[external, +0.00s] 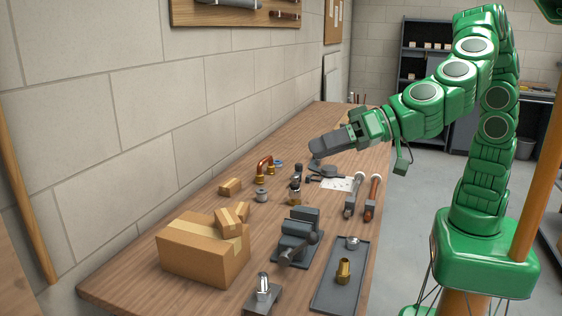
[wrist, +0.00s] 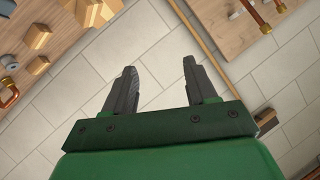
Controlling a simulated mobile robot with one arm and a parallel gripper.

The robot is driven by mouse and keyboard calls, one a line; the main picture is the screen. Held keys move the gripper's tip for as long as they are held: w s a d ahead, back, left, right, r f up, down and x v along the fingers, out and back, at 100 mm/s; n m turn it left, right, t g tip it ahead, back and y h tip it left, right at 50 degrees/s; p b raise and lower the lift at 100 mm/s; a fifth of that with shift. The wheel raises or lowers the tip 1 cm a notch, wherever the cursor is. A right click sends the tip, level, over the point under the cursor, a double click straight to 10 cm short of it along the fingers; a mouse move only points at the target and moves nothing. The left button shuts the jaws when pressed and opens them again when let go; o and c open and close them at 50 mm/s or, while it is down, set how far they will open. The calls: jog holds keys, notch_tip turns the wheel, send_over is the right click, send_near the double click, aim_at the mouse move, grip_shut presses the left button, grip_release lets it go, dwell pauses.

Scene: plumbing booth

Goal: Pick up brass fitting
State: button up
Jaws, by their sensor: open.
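A brass fitting (external: 343,271) stands upright on a dark grey tray (external: 328,292) near the front right of the workbench in the external view. A small silver fitting lies toward the far end of the same tray. My gripper (external: 316,150) is above the far part of the bench, well away from the brass fitting, and points left toward the wall. In the wrist view my gripper (wrist: 160,75) has its two fingers apart with nothing between them. The brass fitting on the tray cannot be made out in the wrist view.
A vise (external: 300,232) stands left of the tray. Cardboard boxes (external: 200,250) sit at the front left. A copper elbow (external: 265,164), small fittings and two long-handled tools (external: 371,197) are farther back. A pegboard (external: 235,12) hangs on the block wall.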

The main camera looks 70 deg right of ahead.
aim_at(348, 267)
jog(key=s+d+f+h, duration=0.6)
jog(key=s+f+h, duration=0.2)
jog(key=s+f, duration=0.15)
jog(key=shift+m, duration=0.4)
jog(key=f, duration=2.1)
jog(key=shift+s+a+f, duration=0.15)
jog(key=shift+s, duration=0.15)
jog(key=shift+x, duration=3.9)
jog(key=shift+s+f, duration=0.1)
jog(key=shift+f, duration=0.05)
grip_shut()
